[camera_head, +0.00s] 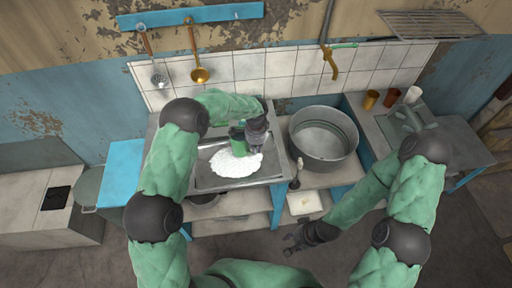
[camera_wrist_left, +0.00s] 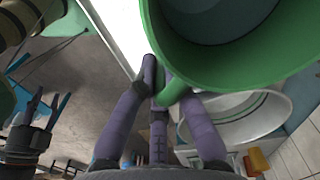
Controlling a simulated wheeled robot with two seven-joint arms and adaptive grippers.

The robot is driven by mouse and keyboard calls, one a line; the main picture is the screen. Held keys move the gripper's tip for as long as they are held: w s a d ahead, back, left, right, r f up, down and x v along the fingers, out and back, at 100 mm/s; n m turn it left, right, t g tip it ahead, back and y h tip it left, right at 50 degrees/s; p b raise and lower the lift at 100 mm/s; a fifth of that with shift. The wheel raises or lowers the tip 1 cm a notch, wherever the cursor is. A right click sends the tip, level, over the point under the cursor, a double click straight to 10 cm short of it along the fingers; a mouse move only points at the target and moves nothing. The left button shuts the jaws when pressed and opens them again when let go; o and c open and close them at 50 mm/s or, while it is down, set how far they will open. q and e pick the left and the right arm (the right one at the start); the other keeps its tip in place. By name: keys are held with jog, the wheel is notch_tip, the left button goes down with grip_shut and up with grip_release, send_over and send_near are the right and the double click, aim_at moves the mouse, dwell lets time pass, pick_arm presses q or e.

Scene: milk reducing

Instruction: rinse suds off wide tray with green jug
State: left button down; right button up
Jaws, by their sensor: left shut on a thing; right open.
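The wide tray (camera_head: 206,180) is a shallow grey metal tray on the counter, with a patch of white suds (camera_head: 236,164) over its middle. My left gripper (camera_head: 246,134) is above the tray's back right part, shut on the green jug (camera_head: 238,143). In the left wrist view the fingers (camera_wrist_left: 160,90) close around the handle of the green jug (camera_wrist_left: 278,58), whose wide mouth shows. Whether water is pouring cannot be told. My right gripper (camera_head: 296,240) is open and empty, low in front of the counter.
A large round metal pot (camera_head: 323,140) stands right of the tray. A ladle (camera_head: 197,62) and a skimmer (camera_head: 154,68) hang from the blue rail (camera_head: 190,15) behind. Several cups (camera_head: 371,99) stand at the right. A white dish (camera_head: 304,203) is on the lower shelf.

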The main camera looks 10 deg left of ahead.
pick_arm(q)
jog(key=t+h+b, duration=0.2)
jog(key=t+b, duration=0.1)
jog(key=b, duration=0.4)
jog(key=w+t+h+b, duration=0.1)
jog(key=t+h+b, duration=0.1)
jog(key=t+b, duration=0.2)
jog(key=t+h+b, duration=0.1)
jog(key=t+b, duration=0.3)
jog(key=b, duration=0.6)
jog(key=shift+w+d+r+h+b, duration=0.15)
jog(key=shift+d+h+b, duration=0.15)
jog(key=shift+h+b, duration=0.1)
dwell(3.0)
dwell(0.6)
